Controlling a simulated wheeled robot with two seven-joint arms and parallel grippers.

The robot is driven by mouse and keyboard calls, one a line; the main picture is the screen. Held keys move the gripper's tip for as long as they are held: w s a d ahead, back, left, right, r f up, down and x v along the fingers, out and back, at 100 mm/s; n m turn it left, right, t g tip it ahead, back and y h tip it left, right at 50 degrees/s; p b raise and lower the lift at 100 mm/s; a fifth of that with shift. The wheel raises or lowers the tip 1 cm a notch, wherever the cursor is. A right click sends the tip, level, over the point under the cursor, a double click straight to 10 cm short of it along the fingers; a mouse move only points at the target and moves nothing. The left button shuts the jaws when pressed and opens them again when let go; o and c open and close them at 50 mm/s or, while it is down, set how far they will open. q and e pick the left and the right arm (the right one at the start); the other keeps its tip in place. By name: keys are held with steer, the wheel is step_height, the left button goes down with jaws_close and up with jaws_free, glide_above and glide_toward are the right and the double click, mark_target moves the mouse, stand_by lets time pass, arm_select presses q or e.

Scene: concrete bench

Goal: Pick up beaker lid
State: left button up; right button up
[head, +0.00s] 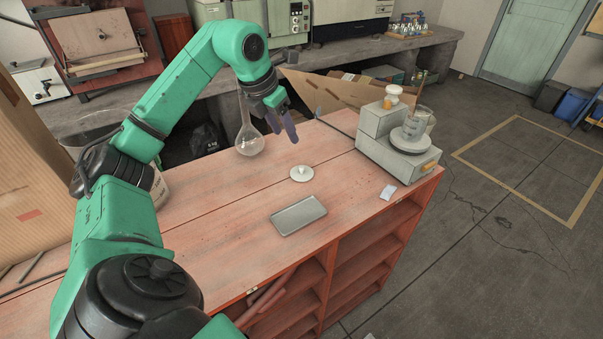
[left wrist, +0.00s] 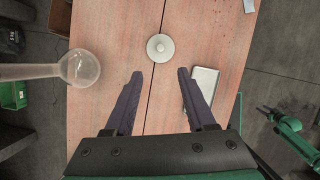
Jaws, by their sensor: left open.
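The beaker lid (head: 301,173) is a small white disc with a raised knob, lying on the red wooden bench top. It also shows in the left wrist view (left wrist: 160,47), beyond and between my fingertips. My left gripper (head: 284,130) is above the bench, apart from the lid, up and to its left in the head view. In the left wrist view its two dark fingers (left wrist: 160,74) are spread with nothing between them. My right gripper is not in view.
A stirrer device (head: 396,150) with a glass beaker (head: 416,122) stands at the right end.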

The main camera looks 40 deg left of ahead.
arm_select(q)
steer(key=f, duration=0.1)
glide_toward(302, 167)
steer(key=p+x, duration=0.2)
steer(key=x, duration=0.6)
steer(key=shift+f, duration=0.3)
steer(key=shift+w+f, duration=0.1)
steer(key=shift+f, duration=0.05)
steer(key=c, duration=0.3)
jaws_close()
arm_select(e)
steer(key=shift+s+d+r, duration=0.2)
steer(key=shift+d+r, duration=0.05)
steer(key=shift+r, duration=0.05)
